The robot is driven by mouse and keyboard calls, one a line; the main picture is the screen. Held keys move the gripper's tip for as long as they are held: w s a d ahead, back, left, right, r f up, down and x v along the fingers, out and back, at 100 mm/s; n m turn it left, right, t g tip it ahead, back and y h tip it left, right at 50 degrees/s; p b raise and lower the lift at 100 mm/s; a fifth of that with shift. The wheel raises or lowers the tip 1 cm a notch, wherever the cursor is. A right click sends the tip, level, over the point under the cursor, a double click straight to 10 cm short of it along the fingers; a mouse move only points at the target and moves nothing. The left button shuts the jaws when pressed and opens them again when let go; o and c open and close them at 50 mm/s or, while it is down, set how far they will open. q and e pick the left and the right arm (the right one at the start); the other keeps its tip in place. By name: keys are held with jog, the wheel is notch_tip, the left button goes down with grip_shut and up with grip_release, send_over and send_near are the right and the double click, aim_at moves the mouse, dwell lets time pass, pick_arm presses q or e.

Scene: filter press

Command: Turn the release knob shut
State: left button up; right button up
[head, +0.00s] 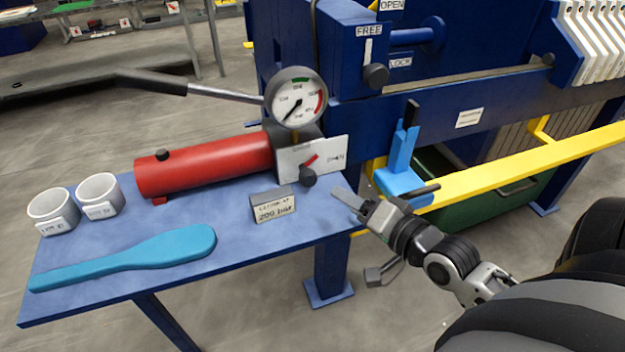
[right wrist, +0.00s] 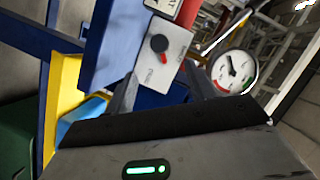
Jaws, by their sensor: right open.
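The release knob (head: 308,176) is a small black knob with a red pointer on a white plate (head: 333,151) at the end of the red pump cylinder. The pointer slants up and right, toward lettering that looks like OPEN. In the right wrist view the knob (right wrist: 159,43) shows ahead, between and beyond the two fingers. My right gripper (head: 352,201) is open and empty, to the right of and a little below the knob, apart from it. The fingers also show in the right wrist view (right wrist: 160,75). My left gripper is out of view.
A pressure gauge (head: 297,98) sits above the knob. The red cylinder (head: 205,163), a small 200-bar sign (head: 273,205), a blue paddle (head: 135,258) and two white cups (head: 98,195) are on the blue table (head: 240,240). A blue bracket (head: 402,165) and yellow rail (head: 520,172) stand right.

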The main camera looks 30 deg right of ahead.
aim_at(312, 180)
jog(key=x, duration=1.2)
jog(key=shift+f, duration=0.1)
jog(key=c, duration=1)
